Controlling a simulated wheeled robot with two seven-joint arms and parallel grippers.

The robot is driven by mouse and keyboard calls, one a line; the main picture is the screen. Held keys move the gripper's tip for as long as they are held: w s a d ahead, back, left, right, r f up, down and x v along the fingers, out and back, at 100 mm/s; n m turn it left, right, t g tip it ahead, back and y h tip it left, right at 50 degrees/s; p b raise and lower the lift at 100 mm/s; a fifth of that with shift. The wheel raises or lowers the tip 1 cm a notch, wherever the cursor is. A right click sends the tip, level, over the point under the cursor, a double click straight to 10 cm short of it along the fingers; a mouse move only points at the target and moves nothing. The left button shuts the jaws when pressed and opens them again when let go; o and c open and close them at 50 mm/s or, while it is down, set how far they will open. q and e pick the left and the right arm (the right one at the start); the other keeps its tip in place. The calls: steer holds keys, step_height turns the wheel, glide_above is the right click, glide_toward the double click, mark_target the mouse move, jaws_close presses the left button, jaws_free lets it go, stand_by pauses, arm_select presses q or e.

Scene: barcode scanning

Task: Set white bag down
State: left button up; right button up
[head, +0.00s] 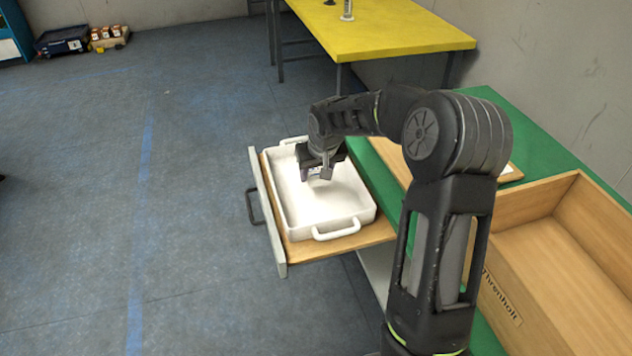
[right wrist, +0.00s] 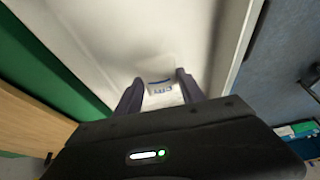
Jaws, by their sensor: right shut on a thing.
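My right gripper (head: 322,172) is over the white tray (head: 343,206), pointing down into it. In the right wrist view the right gripper (right wrist: 160,88) is shut on a small white bag (right wrist: 163,96) with blue print. Most of the bag is hidden by the gripper in the head view. I cannot tell whether the bag touches the tray floor. My left gripper is not in view.
The tray stands on a pulled-out drawer (head: 292,250) beside a green-topped table (head: 515,125). A wooden box (head: 585,235) is at the right. A yellow table (head: 385,35) stands behind. The tray's front half is clear.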

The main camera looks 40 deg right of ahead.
mark_target(317, 176)
step_height(317, 176, down, 3)
steer(key=shift+f, duration=0.15)
steer(key=shift+f+b, duration=0.15)
steer(key=shift+b, duration=0.15)
steer(key=o, duration=1.4)
steer(key=shift+c, duration=0.2)
steer(key=shift+r+p, duration=0.3)
steer(key=p+v, duration=0.1)
steer(key=v, duration=1)
steer(key=shift+s+r, duration=0.25)
steer(key=shift+r, duration=0.1)
steer(key=shift+a, duration=0.1)
